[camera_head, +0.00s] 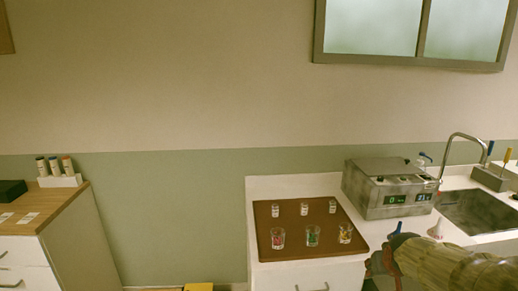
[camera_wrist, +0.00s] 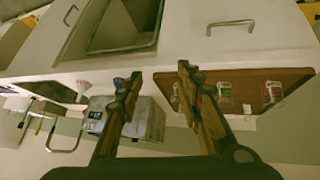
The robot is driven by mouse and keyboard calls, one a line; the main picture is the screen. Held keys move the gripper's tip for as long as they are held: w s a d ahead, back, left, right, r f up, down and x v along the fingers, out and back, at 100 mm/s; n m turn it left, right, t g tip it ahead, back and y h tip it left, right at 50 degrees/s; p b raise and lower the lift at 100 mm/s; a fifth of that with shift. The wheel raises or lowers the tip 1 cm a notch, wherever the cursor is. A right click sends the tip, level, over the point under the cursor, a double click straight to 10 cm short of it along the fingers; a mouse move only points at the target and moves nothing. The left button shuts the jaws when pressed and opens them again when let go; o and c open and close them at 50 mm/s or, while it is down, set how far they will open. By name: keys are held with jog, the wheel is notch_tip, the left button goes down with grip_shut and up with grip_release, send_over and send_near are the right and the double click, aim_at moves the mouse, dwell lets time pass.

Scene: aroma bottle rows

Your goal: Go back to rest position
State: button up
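My gripper (camera_head: 380,260) is at the lower right of the head view, beside the front right corner of the brown tray (camera_head: 290,221). In the wrist view my gripper (camera_wrist: 158,80) has its two fingers spread, with nothing held between them. On the tray stand three glasses, with pink (camera_head: 278,238), green (camera_head: 312,236) and yellowish (camera_head: 345,234) contents. Behind them stand three small white bottles, left (camera_head: 275,210), middle (camera_head: 304,209) and right (camera_head: 332,206). The tray also shows in the wrist view (camera_wrist: 248,90), to the right of the fingers, turned upside down.
A grey device with displays (camera_head: 385,193) stands behind the tray's right side. A sink (camera_head: 485,211) with a curved tap (camera_head: 446,150) is at the right. A wooden-topped cabinet (camera_head: 60,207) with a bottle rack (camera_head: 60,181) stands far left. Open space separates the cabinets.

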jog(key=s+a+r+y, duration=0.1)
jog(key=s+a, duration=0.4)
jog(key=s, duration=0.4)
jog(key=s+a+r+n+g, duration=0.1)
jog(key=s+a+r, duration=0.1)
jog(key=s+a, duration=0.3)
jog(key=s+a+r+y, duration=0.1)
jog(key=s+a, duration=0.5)
jog(key=s, duration=0.7)
jog(key=shift+r+g+y+p, duration=0.3)
jog(key=shift+r+p, duration=0.15)
jog(key=shift+r, duration=0.3)
